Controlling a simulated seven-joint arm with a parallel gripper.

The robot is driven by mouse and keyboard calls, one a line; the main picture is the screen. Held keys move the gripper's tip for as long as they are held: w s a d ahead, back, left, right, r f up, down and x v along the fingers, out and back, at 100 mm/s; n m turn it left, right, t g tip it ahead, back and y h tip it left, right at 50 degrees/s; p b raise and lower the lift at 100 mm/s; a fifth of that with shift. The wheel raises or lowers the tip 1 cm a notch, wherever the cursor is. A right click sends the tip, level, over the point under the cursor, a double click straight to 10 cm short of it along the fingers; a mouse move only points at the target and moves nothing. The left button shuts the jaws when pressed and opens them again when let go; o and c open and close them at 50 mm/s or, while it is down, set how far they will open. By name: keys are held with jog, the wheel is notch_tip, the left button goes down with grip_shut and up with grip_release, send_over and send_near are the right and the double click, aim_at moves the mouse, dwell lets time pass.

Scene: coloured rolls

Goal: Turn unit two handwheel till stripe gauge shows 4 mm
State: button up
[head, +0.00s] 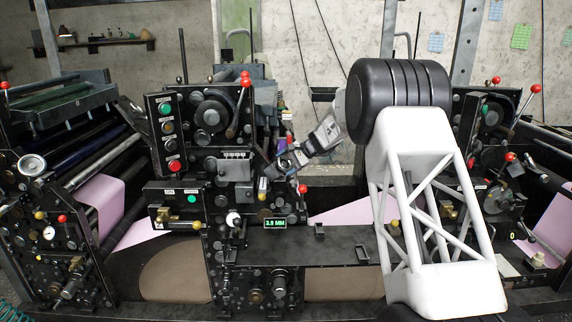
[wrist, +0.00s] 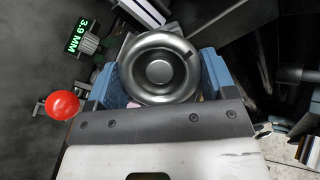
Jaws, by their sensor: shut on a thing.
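The handwheel is a round silver metal wheel with a raised hub (wrist: 159,70) and a small dark mark on its upper right rim. My gripper (wrist: 162,82) is shut on it, with one blue finger pad on each side of the rim. In the head view my gripper (head: 281,165) reaches in from the right to the middle press unit and hides most of the wheel. The gauge (head: 275,223) is a small display with green digits reading 3.9 MM. It also shows in the wrist view (wrist: 82,37), tilted, with the same reading.
A red ball-ended lever (head: 303,188) stands close to the gripper, and its red ball (wrist: 62,104) is at left in the wrist view. Another red-knobbed lever (head: 245,80) is above. A dark shelf (head: 330,240) lies below my arm. More press units stand left and right.

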jog(key=shift+m, duration=0.7)
jog(key=o, duration=0.9)
jog(key=shift+c, duration=0.2)
jog(key=v, duration=0.7)
jog(key=shift+d, duration=0.35)
jog(key=shift+s+r, duration=0.1)
jog(key=shift+r, duration=0.05)
